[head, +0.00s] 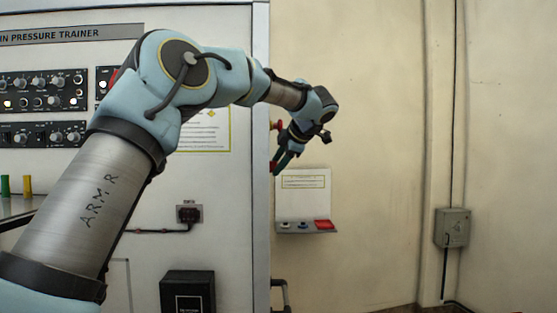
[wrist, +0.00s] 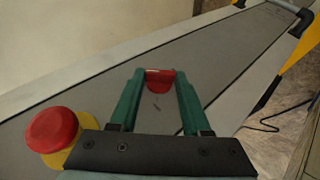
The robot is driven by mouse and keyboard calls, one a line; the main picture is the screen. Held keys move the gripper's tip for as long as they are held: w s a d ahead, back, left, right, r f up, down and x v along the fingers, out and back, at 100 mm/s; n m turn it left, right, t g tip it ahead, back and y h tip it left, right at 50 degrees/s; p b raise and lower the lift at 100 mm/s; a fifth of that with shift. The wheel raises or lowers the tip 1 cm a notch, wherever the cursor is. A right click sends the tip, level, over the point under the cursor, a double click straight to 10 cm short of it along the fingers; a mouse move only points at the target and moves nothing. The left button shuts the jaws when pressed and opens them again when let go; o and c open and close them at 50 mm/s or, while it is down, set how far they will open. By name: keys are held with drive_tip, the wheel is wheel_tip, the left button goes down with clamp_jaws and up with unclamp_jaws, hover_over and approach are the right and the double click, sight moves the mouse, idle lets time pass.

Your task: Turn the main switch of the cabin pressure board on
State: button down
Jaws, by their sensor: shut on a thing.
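The cabin pressure board (head: 235,45) is a large pale cabinet at the left of the head view. Its grey side panel (wrist: 85,95) fills the middle of the wrist view. A red switch handle (wrist: 160,84), which looks like the main switch, is on this side panel. My gripper (wrist: 161,77) has green fingers and is shut on the red handle, one finger on each side. In the head view my gripper (head: 281,163) is at the cabinet's right side edge. The handle's base and markings are too small to read.
A red mushroom button (wrist: 52,130) on a yellow base sits beside my gripper on the same panel. A small wall shelf (head: 306,227) with a red tray is below my gripper. A grey wall box (head: 452,228) is farther right. A handle bar (wrist: 285,5) is at the panel's far end.

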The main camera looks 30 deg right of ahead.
drive_tip(key=shift+g, duration=0.4)
drive_tip(key=shift+c, duration=1.8)
unclamp_jaws()
drive_tip(key=shift+w, duration=0.1)
drive_tip(key=b+v, duration=0.2)
drive_tip(key=v, duration=0.8)
drive_tip(key=shift+s+r, duration=0.25)
drive_tip(key=shift+s, duration=0.1)
drive_tip(key=shift+d, duration=0.1)
